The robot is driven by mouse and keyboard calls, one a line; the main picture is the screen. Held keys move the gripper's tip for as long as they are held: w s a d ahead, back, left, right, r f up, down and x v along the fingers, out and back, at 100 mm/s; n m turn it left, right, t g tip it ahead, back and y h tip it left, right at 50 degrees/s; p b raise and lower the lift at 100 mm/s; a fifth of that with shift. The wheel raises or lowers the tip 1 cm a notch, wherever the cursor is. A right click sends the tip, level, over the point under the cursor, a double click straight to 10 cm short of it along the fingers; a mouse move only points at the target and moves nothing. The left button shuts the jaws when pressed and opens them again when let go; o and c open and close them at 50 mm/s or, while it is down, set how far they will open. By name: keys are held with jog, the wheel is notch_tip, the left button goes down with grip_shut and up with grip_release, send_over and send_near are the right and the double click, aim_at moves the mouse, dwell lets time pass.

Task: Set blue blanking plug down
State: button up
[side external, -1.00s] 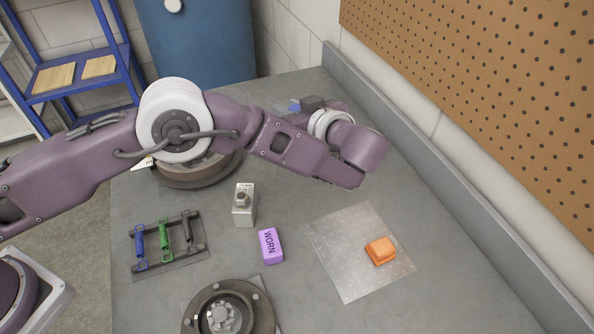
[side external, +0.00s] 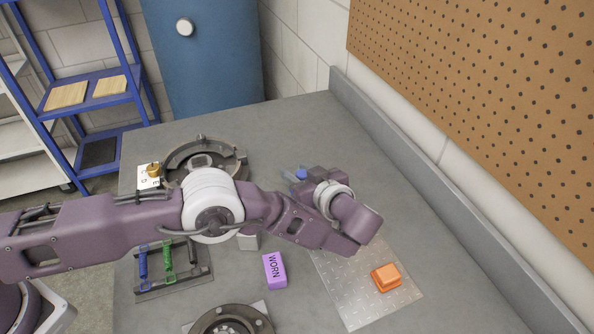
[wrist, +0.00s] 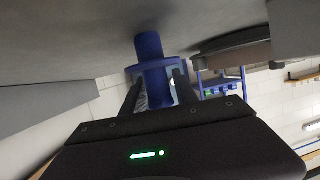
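The blue blanking plug (wrist: 152,58) is between the two fingers of my gripper (wrist: 157,92) in the wrist view, its flange just beyond the fingertips. The gripper is shut on it. In the side view the plug (side external: 301,174) shows as a small blue piece at the far end of my gripper (side external: 294,175), over the grey bench, right of the rear ring-shaped hub. My wrist hides part of the gripper there. I cannot tell whether the plug touches the bench.
The grey bench (side external: 290,125) has bare room behind my gripper. A ring-shaped hub (side external: 240,165) stands left. A raised edge (side external: 420,165) runs along the right.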

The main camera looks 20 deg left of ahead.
jog(key=shift+o, duration=0.7)
jog(key=shift+r, duration=0.1)
